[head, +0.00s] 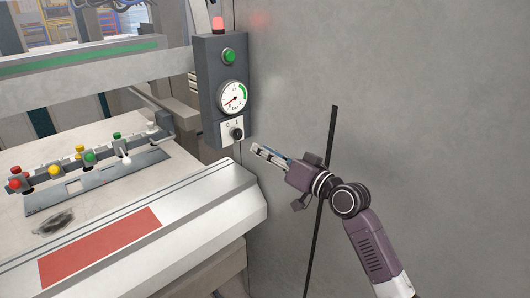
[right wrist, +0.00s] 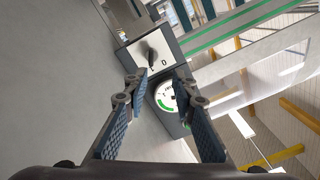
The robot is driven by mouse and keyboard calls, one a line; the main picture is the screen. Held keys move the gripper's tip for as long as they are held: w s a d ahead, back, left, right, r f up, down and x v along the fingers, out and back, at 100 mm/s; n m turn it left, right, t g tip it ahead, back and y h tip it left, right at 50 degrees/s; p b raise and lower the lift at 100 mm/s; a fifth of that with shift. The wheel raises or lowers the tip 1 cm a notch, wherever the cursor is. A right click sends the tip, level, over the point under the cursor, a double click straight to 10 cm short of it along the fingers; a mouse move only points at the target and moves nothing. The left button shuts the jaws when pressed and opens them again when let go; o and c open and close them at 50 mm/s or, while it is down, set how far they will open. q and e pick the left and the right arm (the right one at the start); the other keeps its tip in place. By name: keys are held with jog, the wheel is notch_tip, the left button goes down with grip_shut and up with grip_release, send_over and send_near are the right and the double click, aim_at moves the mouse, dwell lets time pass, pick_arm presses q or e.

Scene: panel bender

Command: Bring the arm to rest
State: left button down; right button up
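My right arm comes in from the lower right in the head view. Its gripper (head: 264,154) is in the air in front of the grey wall, just right of and below the control box (head: 209,85). The gripper is apart from the black rotary switch (head: 236,133) on the box's white plate. In the right wrist view the two fingers of the gripper (right wrist: 162,95) stand apart with nothing between them. Beyond them show the rotary switch (right wrist: 151,55) and the round pressure gauge (right wrist: 166,92). My left gripper is not in view.
The control box also carries a green button (head: 228,55) and a glowing red lamp (head: 217,24). The machine's bed with a red strip (head: 100,247) and several coloured knobs lies at left. The grey wall (head: 420,100) is bare; a dark vertical strip (head: 333,135) runs behind my arm.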

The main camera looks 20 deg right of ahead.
jog(key=shift+d, duration=0.2)
jog(key=shift+a, duration=0.2)
